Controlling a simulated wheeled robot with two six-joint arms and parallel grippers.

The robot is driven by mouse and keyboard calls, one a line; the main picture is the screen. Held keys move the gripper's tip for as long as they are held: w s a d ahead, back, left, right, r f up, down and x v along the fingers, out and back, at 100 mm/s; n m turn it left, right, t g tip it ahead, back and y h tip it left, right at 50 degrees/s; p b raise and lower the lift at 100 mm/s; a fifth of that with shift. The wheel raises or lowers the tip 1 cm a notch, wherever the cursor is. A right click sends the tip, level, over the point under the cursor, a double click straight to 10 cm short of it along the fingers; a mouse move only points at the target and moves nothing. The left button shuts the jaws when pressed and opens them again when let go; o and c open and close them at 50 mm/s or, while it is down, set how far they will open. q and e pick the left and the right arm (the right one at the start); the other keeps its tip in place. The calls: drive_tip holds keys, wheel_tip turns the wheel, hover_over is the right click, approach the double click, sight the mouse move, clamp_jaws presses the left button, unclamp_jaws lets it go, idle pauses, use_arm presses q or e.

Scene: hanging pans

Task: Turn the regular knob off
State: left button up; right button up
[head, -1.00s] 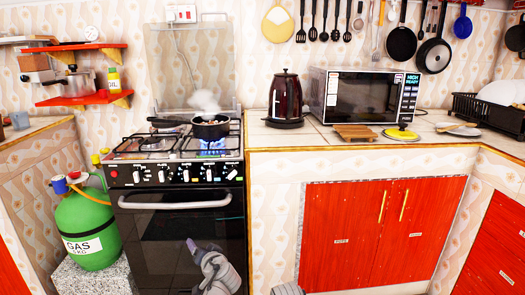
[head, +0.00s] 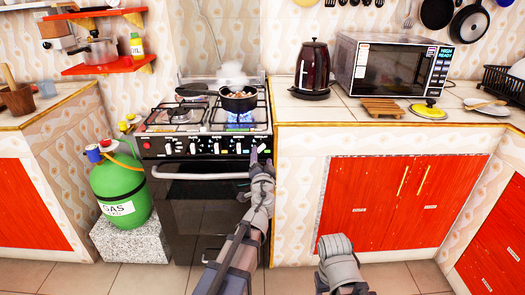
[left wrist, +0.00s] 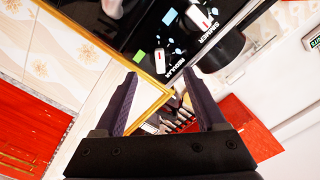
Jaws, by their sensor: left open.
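The stove (head: 205,148) has a row of white knobs along its front panel. The regular knob (left wrist: 159,55) shows in the left wrist view beside the REGULAR label, near the simmer knob (left wrist: 202,18). In the head view it is the rightmost knob (head: 262,148). My left gripper (head: 260,158) is just in front of the panel's right end. Its two open fingers (left wrist: 160,80) point toward the regular knob, which appears between and beyond their tips, with nothing held. A blue flame burns under a steaming pan (head: 239,104). Only part of my right arm shows, without its fingers.
The oven handle (head: 200,176) runs below the knobs, close to my left arm. A counter (head: 300,116) with a kettle (head: 314,70) and microwave (head: 393,70) borders the stove's right side. A green gas cylinder (head: 120,187) stands at left. Floor is free in front.

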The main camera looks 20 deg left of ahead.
sight(262, 149)
use_arm(q)
drive_tip(key=x, duration=0.5)
drive_tip(key=shift+w, duration=0.1)
clamp_jaws()
idle(0.4)
